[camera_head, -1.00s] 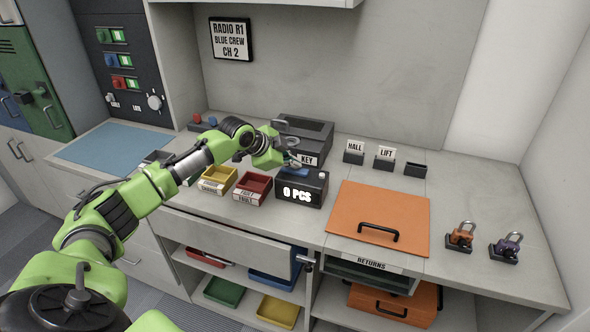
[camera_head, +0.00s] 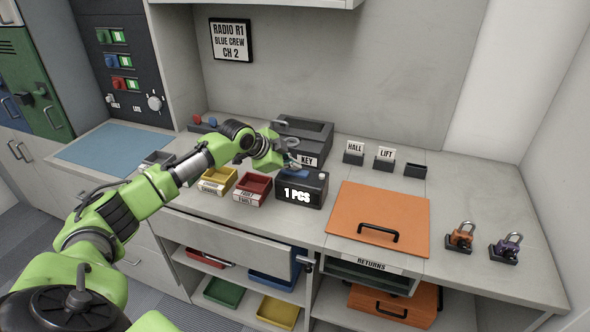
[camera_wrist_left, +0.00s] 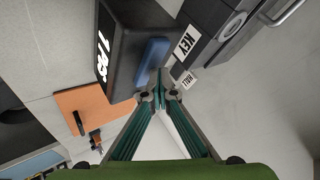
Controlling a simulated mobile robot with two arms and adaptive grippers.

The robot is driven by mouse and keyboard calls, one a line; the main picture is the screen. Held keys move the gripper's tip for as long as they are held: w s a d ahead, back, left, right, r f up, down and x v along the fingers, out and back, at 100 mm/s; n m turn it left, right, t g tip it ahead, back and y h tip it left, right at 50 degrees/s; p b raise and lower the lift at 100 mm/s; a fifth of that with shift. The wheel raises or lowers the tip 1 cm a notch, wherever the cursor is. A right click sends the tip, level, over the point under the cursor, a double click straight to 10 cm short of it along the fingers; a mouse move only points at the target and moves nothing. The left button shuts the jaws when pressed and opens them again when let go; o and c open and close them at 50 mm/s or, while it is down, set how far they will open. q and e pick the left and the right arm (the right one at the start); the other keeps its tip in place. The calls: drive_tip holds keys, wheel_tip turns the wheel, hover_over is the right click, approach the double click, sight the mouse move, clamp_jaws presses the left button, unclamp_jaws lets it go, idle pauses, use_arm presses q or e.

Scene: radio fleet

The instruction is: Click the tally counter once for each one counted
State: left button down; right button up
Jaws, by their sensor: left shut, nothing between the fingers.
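The tally counter (camera_head: 302,190) is a black box on the worktop with a lit front display reading "1 PCS". A blue button bar (camera_head: 297,173) lies on its top; it also shows in the left wrist view (camera_wrist_left: 152,62). My left gripper (camera_head: 292,165) is shut and empty, its fingertips at or just above the blue bar. In the left wrist view the closed fingertips (camera_wrist_left: 160,98) are close to the end of the bar; I cannot tell whether they touch it. My right gripper is not in view.
A dark box labelled KEY (camera_head: 309,137) stands behind the counter. Yellow (camera_head: 217,180) and red (camera_head: 253,188) bins sit to its left. An orange panel (camera_head: 379,215) with a black handle lies to the right. Two padlocks (camera_head: 461,236) stand at far right.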

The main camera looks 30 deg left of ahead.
sight(294, 172)
use_arm(q)
drive_tip(key=shift+r+p, duration=0.65)
drive_tip(key=shift+r, duration=0.1)
drive_tip(key=shift+r, duration=0.1)
wheel_tip(294, 172, up, 5)
drive_tip(key=p, duration=0.4)
drive_tip(key=shift+p, duration=0.35)
idle(1.0)
idle(0.3)
wheel_tip(294, 172, up, 4)
drive_tip(key=p, duration=0.3)
